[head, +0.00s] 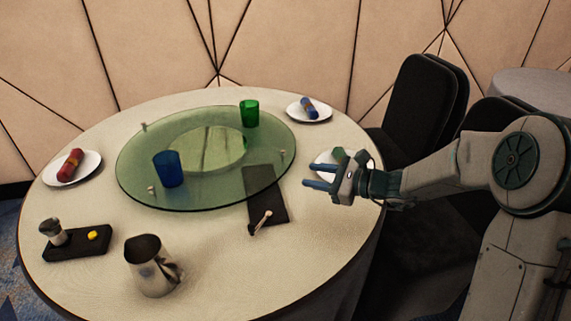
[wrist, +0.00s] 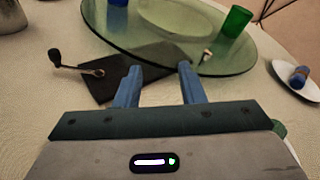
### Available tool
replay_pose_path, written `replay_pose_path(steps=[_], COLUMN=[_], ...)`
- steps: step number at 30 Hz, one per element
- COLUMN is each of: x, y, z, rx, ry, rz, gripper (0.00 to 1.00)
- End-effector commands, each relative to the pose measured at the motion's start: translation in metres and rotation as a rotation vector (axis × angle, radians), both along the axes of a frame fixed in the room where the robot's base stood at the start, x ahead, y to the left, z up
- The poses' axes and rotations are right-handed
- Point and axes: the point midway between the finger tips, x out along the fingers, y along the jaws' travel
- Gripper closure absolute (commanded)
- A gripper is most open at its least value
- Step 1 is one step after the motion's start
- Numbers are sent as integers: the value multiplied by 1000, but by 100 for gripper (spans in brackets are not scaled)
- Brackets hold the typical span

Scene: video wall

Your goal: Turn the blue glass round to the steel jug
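The blue glass (head: 168,169) stands upright on the left front part of the round glass turntable (head: 215,188). The steel jug (head: 151,266) stands on the table at the front, below the turntable in the head view and apart from it. In the wrist view the bottom of the blue glass (wrist: 118,2) and part of the jug (wrist: 11,15) show at the top edge. My gripper (head: 311,176) is open and empty, to the right of the turntable. Its two blue fingers (wrist: 161,82) are apart in the wrist view. Small pegs (head: 151,189) stand near the turntable's rim.
A green glass (head: 249,113) stands on the turntable's far side. A dark mat (head: 266,208) with a small handled item lies partly under the turntable. White plates hold a red roll (head: 71,164) and a blue one (head: 309,108). A black tray (head: 77,246) sits front left. Chairs (head: 420,112) stand right.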

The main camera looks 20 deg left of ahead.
Motion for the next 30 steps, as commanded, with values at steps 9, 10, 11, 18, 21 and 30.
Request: replay_pose_path(steps=[9, 10, 11, 18, 21, 30], x=[70, 72, 74, 85, 93, 117], y=[7, 7, 8, 34, 53, 109], z=[-47, -47, -48, -48, -49, -49], rx=[288, 296, 303, 310, 309, 308], ry=[233, 240, 245, 250, 250, 250], rz=[-236, -242, -248, -253, -251, -253], gripper=[64, 64, 64, 64, 64, 64])
